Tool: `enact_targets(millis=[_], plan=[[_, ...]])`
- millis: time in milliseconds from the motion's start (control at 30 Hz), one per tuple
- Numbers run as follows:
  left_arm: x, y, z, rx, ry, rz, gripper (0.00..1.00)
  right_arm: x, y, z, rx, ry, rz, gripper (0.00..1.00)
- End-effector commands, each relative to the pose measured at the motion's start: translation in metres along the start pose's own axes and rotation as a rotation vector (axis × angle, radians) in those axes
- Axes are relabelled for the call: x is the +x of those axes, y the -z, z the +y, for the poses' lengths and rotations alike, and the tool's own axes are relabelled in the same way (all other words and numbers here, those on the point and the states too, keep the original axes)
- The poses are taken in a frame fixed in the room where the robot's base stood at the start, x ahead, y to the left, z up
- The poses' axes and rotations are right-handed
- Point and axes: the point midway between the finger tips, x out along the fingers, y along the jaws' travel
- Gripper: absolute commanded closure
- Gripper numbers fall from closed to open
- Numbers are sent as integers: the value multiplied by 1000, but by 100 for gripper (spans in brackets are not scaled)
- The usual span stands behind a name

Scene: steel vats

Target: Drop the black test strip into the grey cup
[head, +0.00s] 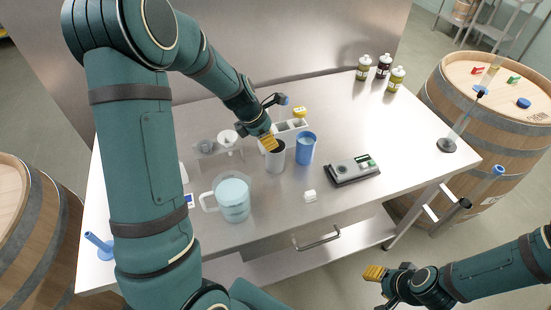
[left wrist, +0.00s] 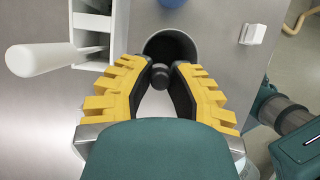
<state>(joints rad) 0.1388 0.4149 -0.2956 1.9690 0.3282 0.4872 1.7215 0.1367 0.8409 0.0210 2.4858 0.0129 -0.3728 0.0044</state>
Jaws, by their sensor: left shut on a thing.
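My left gripper (head: 268,142) is over the table, right at the grey cup (head: 276,160). In the left wrist view its yellow-backed fingers (left wrist: 160,78) are shut on a small dark piece, which I take to be the black test strip (left wrist: 160,74). Only its dark rounded end shows; the rest is hidden. The grey cup's dark round mouth (left wrist: 168,42) lies just beyond the fingertips in that view. I cannot tell how far the strip is above the rim. My right gripper (head: 378,280) is off the table's front edge; its finger opening is unclear.
A blue cup (head: 306,150) stands right of the grey cup. A white compartment box (head: 290,130) is behind. A jug (head: 232,198), a meter (head: 352,171) and a small white block (head: 310,196) stand nearer. Bottles (head: 382,66) are at the back right; the right-hand tabletop is mostly clear.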

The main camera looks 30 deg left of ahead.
Motion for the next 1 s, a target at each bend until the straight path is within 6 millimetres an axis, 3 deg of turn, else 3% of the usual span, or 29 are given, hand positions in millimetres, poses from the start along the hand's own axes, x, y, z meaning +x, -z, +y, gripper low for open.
enact_targets(millis=[33, 67, 133, 567, 1000], plan=[[0, 0, 0, 0, 0, 0, 90, 0, 0, 0, 0, 0, 0, 53], [0, 0, 0, 0, 0, 0, 71, 0, 0, 0, 0, 0, 0, 53], [0, 0, 0, 0, 0, 0, 47, 0, 0, 0, 0, 0, 0, 53], [-9, -1, 1, 1, -3, -1, 47, 0, 0, 0, -1, 0, 0, 53], [-91, -2, 0, 2, -3, -4, 47, 0, 0, 0, -1, 0, 0, 53]])
